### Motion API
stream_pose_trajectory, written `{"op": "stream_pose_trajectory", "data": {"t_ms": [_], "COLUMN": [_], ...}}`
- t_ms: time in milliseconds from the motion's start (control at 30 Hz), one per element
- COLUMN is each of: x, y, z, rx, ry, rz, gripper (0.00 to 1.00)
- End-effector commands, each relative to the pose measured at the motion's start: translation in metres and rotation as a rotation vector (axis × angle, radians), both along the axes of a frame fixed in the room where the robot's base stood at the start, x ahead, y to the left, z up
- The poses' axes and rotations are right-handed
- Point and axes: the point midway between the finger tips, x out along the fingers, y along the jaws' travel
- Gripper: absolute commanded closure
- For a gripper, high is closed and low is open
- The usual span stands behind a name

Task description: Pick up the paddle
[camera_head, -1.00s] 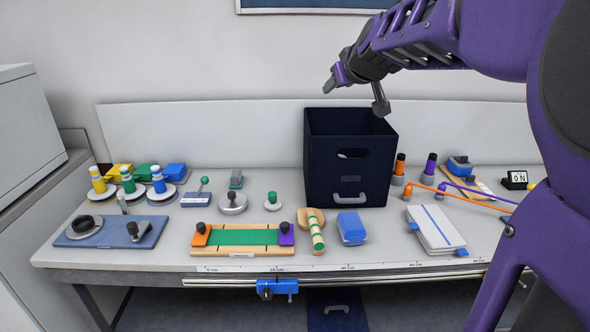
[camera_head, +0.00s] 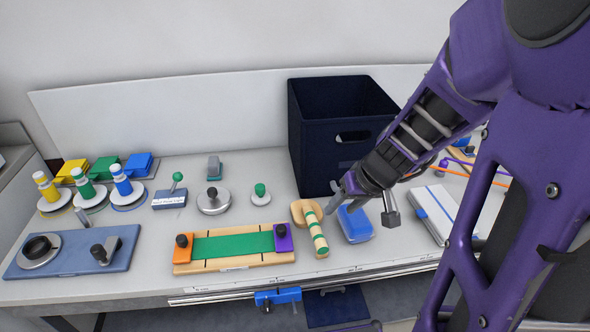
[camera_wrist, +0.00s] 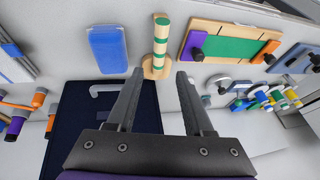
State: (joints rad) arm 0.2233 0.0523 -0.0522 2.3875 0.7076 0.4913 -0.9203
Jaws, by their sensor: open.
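The paddle (camera_head: 318,236) lies flat on the table, with a round tan wooden head and a handle banded in green and pale wood. Its handle points toward the table's front edge.
A blue box (camera_head: 355,225) lies right of the paddle. A wooden board with a green strip (camera_head: 233,245) lies to its left, with orange and purple end blocks. A dark open bin (camera_head: 308,131) stands behind. A white pad (camera_head: 441,209) lies farther right.

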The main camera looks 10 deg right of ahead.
Motion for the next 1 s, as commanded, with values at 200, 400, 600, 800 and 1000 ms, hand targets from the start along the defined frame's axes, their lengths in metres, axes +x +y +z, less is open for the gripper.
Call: {"op": "stream_pose_trajectory", "data": {"t_ms": [200,400,600,800,1000], "x": [0.011,0.028,0.040,0.045,0.058], "y": [0.009,0.018,0.024,0.027,0.033], "z": [-0.040,-0.080,-0.106,-0.115,-0.141], "rx": [0.003,0.002,0.001,0.001,0.002], "ry": [0.007,0.005,0.003,0.003,0.005], "rz": [0.002,0.001,0.000,0.000,0.001], "gripper": [0.48,0.48,0.48,0.48,0.48]}}
